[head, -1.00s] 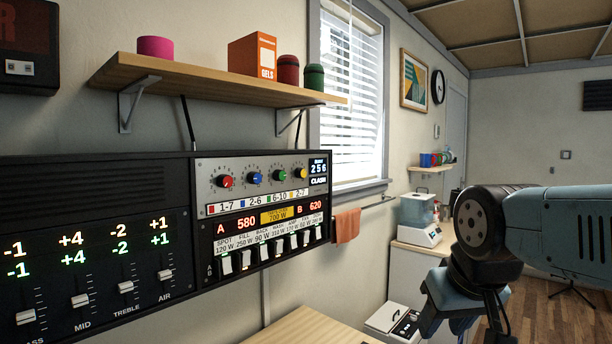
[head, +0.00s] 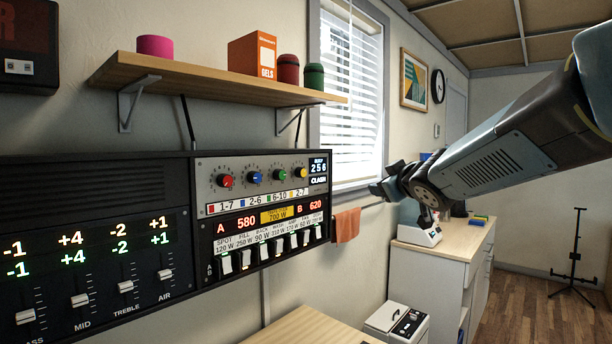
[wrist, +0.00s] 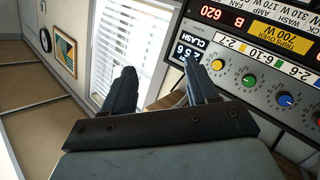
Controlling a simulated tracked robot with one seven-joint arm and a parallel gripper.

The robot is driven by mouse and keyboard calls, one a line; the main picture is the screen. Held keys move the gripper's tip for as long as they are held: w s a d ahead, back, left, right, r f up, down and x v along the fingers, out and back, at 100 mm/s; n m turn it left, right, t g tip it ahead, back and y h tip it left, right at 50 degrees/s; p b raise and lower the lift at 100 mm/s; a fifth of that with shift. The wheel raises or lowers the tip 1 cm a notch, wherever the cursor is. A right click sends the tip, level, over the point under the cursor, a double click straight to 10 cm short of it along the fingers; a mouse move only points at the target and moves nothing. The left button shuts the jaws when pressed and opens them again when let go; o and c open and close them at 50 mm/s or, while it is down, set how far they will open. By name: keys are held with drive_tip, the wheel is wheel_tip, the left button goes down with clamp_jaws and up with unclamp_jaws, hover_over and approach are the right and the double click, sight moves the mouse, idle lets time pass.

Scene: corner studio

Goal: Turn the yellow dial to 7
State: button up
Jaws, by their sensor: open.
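The yellow dial (head: 300,173) is the rightmost of a row of coloured dials on the upper panel, left of the small display (head: 318,167) reading 256. Its label strip reads 2-7. I cannot make out its exact setting. In the wrist view the yellow dial (wrist: 218,66) shows just right of the right finger, beyond its tip. My gripper (head: 380,188) is right of the panel, in front of the window's lower edge, and apart from the dial. In the wrist view my gripper (wrist: 160,82) has its two fingers spread, with nothing between them.
Green (head: 279,175), blue (head: 253,177) and red (head: 226,181) dials sit left of the yellow one. White switches (head: 266,251) line the panel below. A wooden shelf (head: 200,78) overhangs the panel. An orange towel (head: 347,225) hangs from a rail to the right.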

drive_tip(key=w+a+r+n+y, duration=0.1)
drive_tip(key=w+a+n+y, duration=0.3)
drive_tip(key=n+g+y, duration=0.2)
drive_tip(key=n+y, duration=0.3)
drive_tip(key=y, duration=0.1)
approach(304, 174)
drive_tip(key=x, duration=0.8)
drive_tip(key=shift+a+r, duration=0.15)
drive_tip(key=shift+a, duration=0.05)
drive_tip(key=c, duration=1)
drive_tip(key=shift+n, duration=2.5)
drive_tip(key=shift+c, duration=0.2)
drive_tip(key=o, duration=1)
